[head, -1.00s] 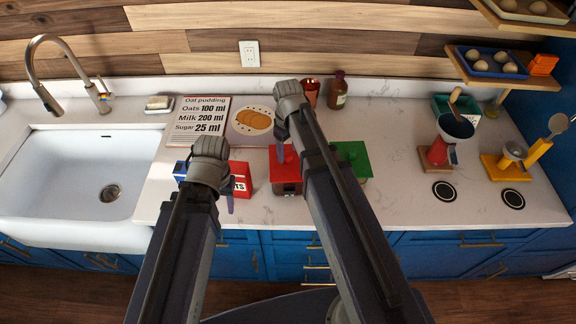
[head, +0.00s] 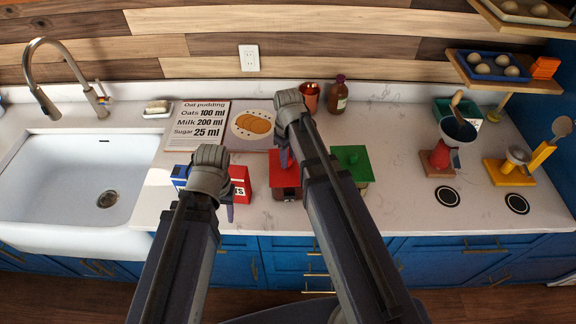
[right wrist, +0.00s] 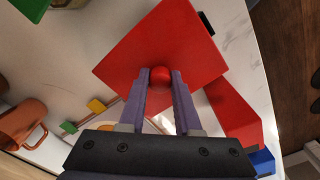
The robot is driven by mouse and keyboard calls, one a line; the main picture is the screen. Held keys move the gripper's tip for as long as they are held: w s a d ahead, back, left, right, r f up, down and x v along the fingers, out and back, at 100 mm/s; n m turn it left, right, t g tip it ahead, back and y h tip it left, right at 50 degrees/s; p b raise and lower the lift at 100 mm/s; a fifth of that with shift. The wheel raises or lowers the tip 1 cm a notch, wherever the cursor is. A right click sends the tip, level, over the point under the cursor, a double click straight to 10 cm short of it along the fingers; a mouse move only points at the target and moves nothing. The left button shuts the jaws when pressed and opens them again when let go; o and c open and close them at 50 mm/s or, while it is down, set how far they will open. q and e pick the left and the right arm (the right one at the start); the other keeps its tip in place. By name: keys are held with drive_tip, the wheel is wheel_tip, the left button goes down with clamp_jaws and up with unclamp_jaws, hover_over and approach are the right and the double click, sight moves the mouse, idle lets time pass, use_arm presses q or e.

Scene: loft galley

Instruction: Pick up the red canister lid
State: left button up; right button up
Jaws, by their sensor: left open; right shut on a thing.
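The red canister lid (right wrist: 165,45) is a flat red square with a round red knob. In the right wrist view my right gripper (right wrist: 161,76) is shut on the knob, one finger on each side. In the head view the lid (head: 284,176) shows over the red canister (head: 286,194), partly hidden by my right gripper (head: 284,158) and arm. I cannot tell whether the lid is lifted clear of the canister. My left gripper (head: 228,205) is open and empty, in front of the red carton.
A red carton (head: 240,180) and a blue one (head: 180,175) stand left of the canister. A green-lidded canister (head: 352,162) stands close on the right. A copper mug (head: 310,97) and brown bottle (head: 338,95) are behind.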

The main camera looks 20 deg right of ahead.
clamp_jaws()
wheel_tip(320, 180, up, 10)
drive_tip(key=p, duration=1)
